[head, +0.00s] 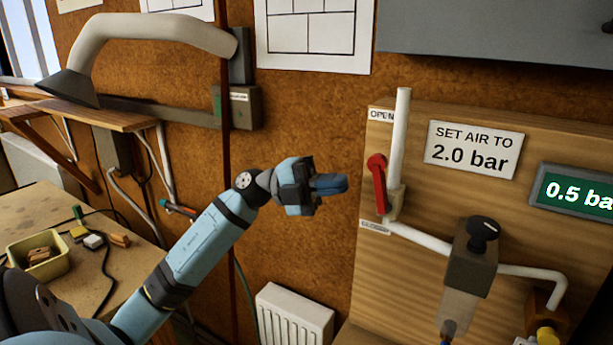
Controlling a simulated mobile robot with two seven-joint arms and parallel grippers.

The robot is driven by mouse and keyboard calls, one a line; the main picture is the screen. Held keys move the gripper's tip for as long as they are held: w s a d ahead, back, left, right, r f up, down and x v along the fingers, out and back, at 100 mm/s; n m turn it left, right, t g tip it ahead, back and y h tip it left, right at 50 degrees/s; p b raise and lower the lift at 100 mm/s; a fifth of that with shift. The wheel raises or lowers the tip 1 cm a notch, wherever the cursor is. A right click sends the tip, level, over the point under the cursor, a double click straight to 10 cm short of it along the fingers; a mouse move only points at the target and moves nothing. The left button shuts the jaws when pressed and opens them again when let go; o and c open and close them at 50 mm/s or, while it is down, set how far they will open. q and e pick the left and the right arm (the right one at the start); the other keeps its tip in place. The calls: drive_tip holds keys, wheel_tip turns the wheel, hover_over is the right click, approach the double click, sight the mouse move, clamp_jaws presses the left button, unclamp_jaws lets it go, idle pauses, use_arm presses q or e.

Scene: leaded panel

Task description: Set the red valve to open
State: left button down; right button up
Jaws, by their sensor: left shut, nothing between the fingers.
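The red valve lever (379,185) is on the white pipe (400,140) at the left edge of the wooden board. It stands nearly upright, its broad end up, between an OPEN label (381,115) above and a second label (375,227) below that is too small to read surely. My left gripper (342,184) is shut and empty. It appears just left of the lever in the picture, pointing right, with a small gap of wall between. I cannot tell its depth from the lever. My right gripper is not in view.
The board (440,205) also carries a "SET AIR TO 2.0 bar" sign (473,149), a display (575,192) reading 0.5 ba, cut off by the edge, and a regulator with a black knob (482,229). A white radiator (295,317) stands below. A workbench (60,205) is at left.

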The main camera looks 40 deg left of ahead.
sight(380, 188)
use_arm(q)
drive_tip(key=p+x, duration=0.1)
drive_tip(key=x, duration=0.3)
drive_tip(key=shift+d, duration=0.2)
drive_tip(key=shift+r, duration=0.15)
drive_tip(key=shift+w+d+r+p, duration=0.2)
drive_tip(key=shift+d+p, duration=0.3)
drive_tip(key=shift+p, duration=0.25)
drive_tip(key=shift+w+a, duration=0.1)
